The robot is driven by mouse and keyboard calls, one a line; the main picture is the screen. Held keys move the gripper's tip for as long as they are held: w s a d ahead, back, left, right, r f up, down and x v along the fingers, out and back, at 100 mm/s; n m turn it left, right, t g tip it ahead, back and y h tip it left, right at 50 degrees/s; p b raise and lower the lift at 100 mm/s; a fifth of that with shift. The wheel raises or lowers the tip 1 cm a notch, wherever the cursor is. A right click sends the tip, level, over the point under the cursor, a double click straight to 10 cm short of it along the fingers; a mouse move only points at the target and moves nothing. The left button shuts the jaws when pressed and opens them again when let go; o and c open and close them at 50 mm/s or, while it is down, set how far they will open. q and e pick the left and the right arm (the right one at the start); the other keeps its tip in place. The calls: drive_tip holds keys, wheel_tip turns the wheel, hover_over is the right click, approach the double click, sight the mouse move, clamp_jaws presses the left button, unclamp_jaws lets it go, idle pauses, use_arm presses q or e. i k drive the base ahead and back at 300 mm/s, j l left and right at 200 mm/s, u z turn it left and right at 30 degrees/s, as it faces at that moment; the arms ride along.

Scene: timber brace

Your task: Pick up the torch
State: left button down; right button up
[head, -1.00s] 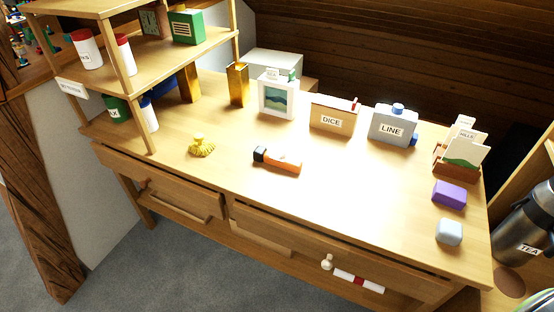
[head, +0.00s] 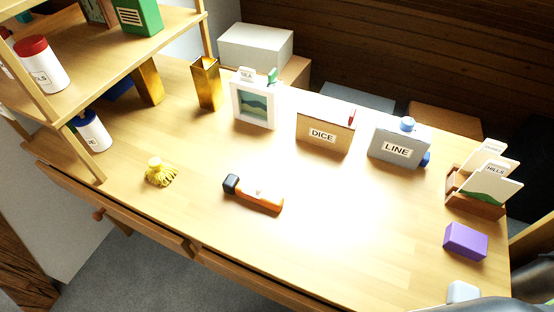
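The torch (head: 254,194) lies on its side on the wooden desk (head: 330,215), near the front edge and left of the middle. It has an orange body and a black head that points to the left. Nothing touches it.
A yellow brush-like thing (head: 160,172) stands left of the torch. Behind are a picture frame (head: 254,104), a DICE box (head: 324,132) and a LINE box (head: 398,142). A card holder (head: 482,188) and a purple block (head: 465,241) are at right. Shelves (head: 110,60) rise at left. Desk around the torch is clear.

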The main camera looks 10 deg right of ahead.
sight(232, 185)
drive_tip(key=j+z, duration=0.35)
drive_tip(key=j, duration=0.15)
drive_tip(key=j+z, duration=0.3)
drive_tip(key=j, duration=0.2)
drive_tip(key=k+j+z, duration=0.2)
drive_tip(key=j+z, duration=0.15)
drive_tip(key=k+j, duration=0.1)
drive_tip(key=k, duration=0.35)
